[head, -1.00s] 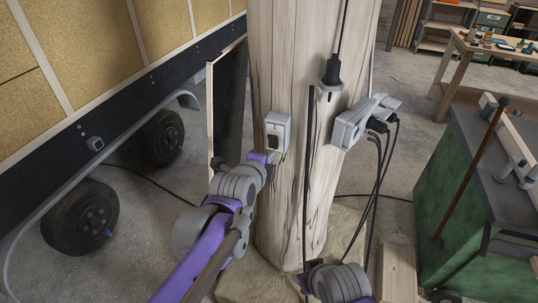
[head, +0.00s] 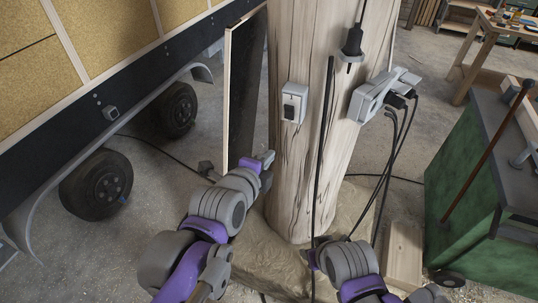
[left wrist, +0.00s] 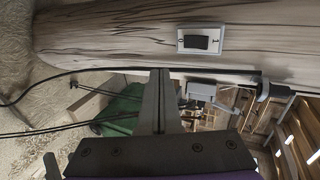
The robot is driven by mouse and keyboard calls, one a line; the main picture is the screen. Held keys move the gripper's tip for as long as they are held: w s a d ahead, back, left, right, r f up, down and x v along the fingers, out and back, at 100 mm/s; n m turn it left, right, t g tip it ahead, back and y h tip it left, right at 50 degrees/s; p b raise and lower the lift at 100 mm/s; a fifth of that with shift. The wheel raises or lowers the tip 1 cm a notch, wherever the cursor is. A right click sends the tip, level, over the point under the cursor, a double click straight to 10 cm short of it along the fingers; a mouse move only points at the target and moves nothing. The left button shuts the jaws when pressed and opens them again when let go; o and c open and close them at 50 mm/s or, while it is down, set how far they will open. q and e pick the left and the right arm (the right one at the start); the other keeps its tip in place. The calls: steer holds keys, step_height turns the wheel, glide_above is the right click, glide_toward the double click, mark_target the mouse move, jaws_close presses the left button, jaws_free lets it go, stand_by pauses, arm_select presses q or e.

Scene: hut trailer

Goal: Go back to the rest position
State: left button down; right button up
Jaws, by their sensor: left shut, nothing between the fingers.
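My left gripper (head: 267,158) is in front of the wooden post (head: 312,170), below and left of the switch box (head: 294,103) and apart from it. In the left wrist view its fingers (left wrist: 158,95) are shut with nothing between them. The grey switch box with a black rocker also shows in the left wrist view (left wrist: 200,39). My right arm is low in the head view, near the foot of the post. Its gripper (head: 309,257) is small and partly hidden, and its jaws cannot be made out.
A black plug (head: 352,42) and a grey socket block (head: 378,95) with cables hang on the post. A trailer with black wheels (head: 97,184) stands at left. A green cabinet (head: 470,190) stands at right. A wood block (head: 404,252) lies by the post's foot.

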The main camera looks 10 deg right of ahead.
arm_select(q)
steer(key=s+a+f+n+g+y, duration=0.1)
steer(key=s+a+f+n+y, duration=0.1)
steer(key=s+a+f+n, duration=0.3)
steer(key=s+a+f+n+g+y, duration=0.2)
steer(key=s+a+f+n, duration=0.4)
steer(key=a+n, duration=0.5)
steer(key=s+a+f+n+g+y, duration=0.2)
steer(key=s+a+f+n, duration=0.3)
steer(key=a, duration=0.6)
step_height(320, 180, down, 2)
steer(key=n+y, duration=0.1)
steer(key=n, duration=0.2)
steer(key=shift+s+a+n, duration=0.15)
steer(key=shift+s+n, duration=0.1)
steer(key=shift+n, duration=0.15)
